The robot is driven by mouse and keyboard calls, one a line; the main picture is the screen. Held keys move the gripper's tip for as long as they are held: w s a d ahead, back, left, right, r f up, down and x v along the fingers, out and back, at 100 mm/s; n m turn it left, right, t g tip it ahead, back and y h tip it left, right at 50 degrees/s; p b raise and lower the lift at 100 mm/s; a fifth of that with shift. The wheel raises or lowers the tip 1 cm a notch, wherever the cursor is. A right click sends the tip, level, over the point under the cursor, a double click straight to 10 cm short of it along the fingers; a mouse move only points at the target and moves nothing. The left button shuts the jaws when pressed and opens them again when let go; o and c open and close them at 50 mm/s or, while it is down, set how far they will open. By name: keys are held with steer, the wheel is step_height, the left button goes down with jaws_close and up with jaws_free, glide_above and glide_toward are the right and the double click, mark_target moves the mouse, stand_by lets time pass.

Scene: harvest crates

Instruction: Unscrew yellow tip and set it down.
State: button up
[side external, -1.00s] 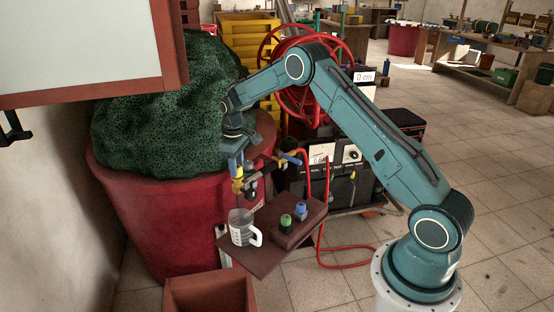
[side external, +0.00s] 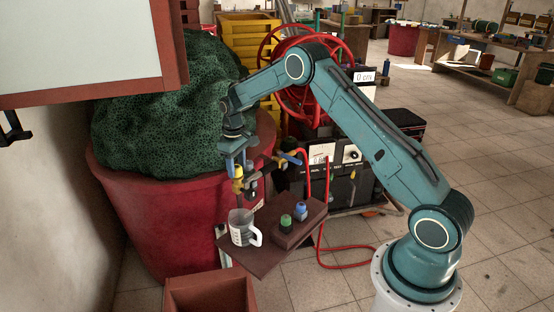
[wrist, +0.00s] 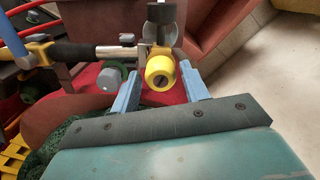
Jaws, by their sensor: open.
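The yellow tip (wrist: 160,72) is a round cap with a dark slot in its end face, at the end of a metal fitting in the wrist view. In the side view the yellow tip (side external: 238,179) sits just below my gripper (side external: 237,156). In the wrist view my gripper (wrist: 161,76) is open, with one pale blue finger on each side of the tip. A gap shows on the right side; on the left the finger is close, and I cannot tell if it touches. The tip is still on its fitting.
A grey knob (wrist: 108,80) is left of the tip. Below in the side view, a small tray (side external: 262,262) carries a measuring jug (side external: 241,230) and a block with green (side external: 286,222) and blue (side external: 301,209) caps. A red tub (side external: 170,225) with green netting stands behind.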

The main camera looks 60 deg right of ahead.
steer(key=shift+m, duration=0.8)
steer(key=shift+m, duration=0.9)
steer(key=shift+m, duration=0.8)
steer(key=shift+m, duration=0.9)
